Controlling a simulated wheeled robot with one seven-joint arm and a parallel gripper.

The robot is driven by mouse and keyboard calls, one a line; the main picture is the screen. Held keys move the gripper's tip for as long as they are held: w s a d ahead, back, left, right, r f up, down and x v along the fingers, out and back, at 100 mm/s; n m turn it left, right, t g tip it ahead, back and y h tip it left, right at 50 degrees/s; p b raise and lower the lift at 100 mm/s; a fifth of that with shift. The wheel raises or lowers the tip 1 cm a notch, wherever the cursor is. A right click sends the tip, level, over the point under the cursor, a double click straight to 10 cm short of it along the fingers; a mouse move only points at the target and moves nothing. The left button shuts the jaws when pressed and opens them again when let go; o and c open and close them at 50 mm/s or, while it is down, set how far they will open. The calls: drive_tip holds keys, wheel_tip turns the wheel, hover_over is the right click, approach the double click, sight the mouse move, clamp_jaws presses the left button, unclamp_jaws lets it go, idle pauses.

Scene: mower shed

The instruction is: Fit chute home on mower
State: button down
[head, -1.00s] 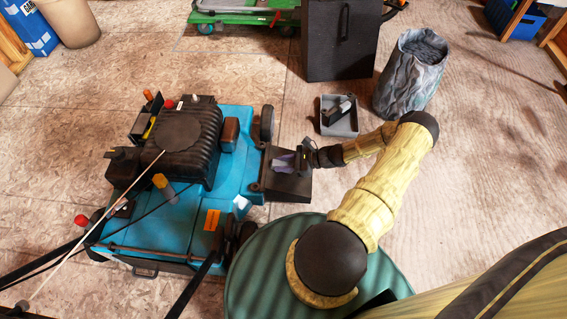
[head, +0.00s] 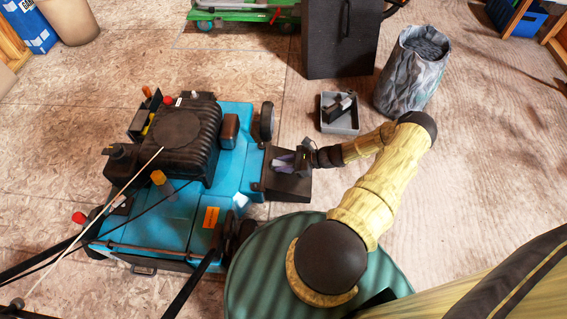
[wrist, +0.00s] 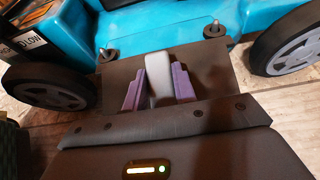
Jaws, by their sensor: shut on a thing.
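The blue mower (head: 190,190) stands on the floor at the left in the head view, its deck side also across the top of the wrist view (wrist: 170,28). The dark chute (head: 288,184) is at the mower's right side, and it shows in the wrist view (wrist: 115,78). My gripper (wrist: 159,88) has its purple fingers shut on a pale grip on the chute. Two upright pins with dark round bases (wrist: 212,32) stand at the deck edge by the chute's far side. I cannot tell whether the chute is fully seated on them.
A grey tray (head: 354,125) with dark items lies on the floor beyond my arm. A grey bag (head: 410,80) and a dark box (head: 340,45) stand behind it. A round green top (head: 250,270) is at the front. Mower wheels (wrist: 50,85) flank the chute.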

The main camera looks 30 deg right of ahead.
drive_tip(key=c, duration=1.1)
unclamp_jaws()
drive_tip(key=shift+o, duration=0.2)
drive_tip(key=p+v, duration=0.6)
drive_tip(key=v, duration=1.1)
drive_tip(key=shift+s, duration=0.25)
drive_tip(key=shift+r, duration=0.1)
